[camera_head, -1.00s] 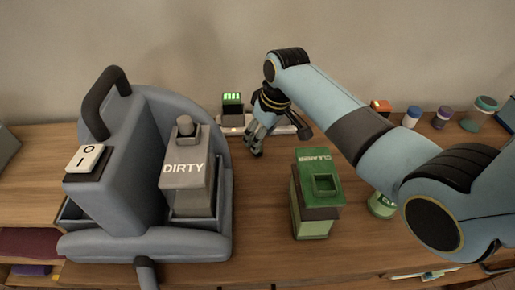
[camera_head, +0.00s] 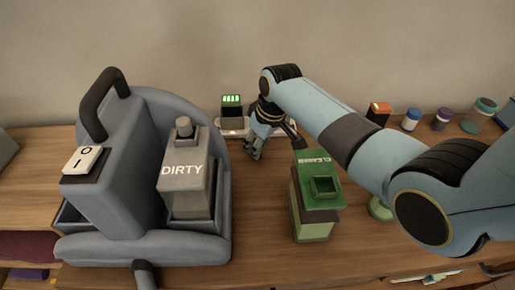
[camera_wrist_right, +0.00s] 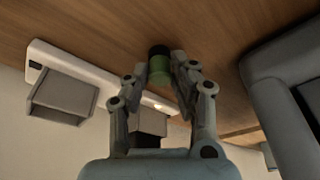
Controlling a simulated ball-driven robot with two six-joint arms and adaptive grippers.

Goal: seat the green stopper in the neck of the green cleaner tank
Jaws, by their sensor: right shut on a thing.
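The green cleaner tank (camera_head: 315,215) stands upright on the wooden counter. Its square neck (camera_head: 323,187) is open on top, with nothing in it. My right gripper (camera_head: 254,152) is behind and left of the tank, apart from it. In the right wrist view my right gripper (camera_wrist_right: 166,72) is shut on the green stopper (camera_wrist_right: 159,72), which is green with a black end, between the fingertips. In the head view the fingers and wrist hide the stopper. My left gripper is not in view.
A grey cleaner machine (camera_head: 125,180) with a DIRTY tank (camera_head: 186,175) stands left. A white charger (camera_head: 233,127) with a lit battery (camera_head: 232,104) is behind my gripper. A green-lidded jar (camera_head: 482,112) and small bottles stand at back right. Counter between machine and tank is clear.

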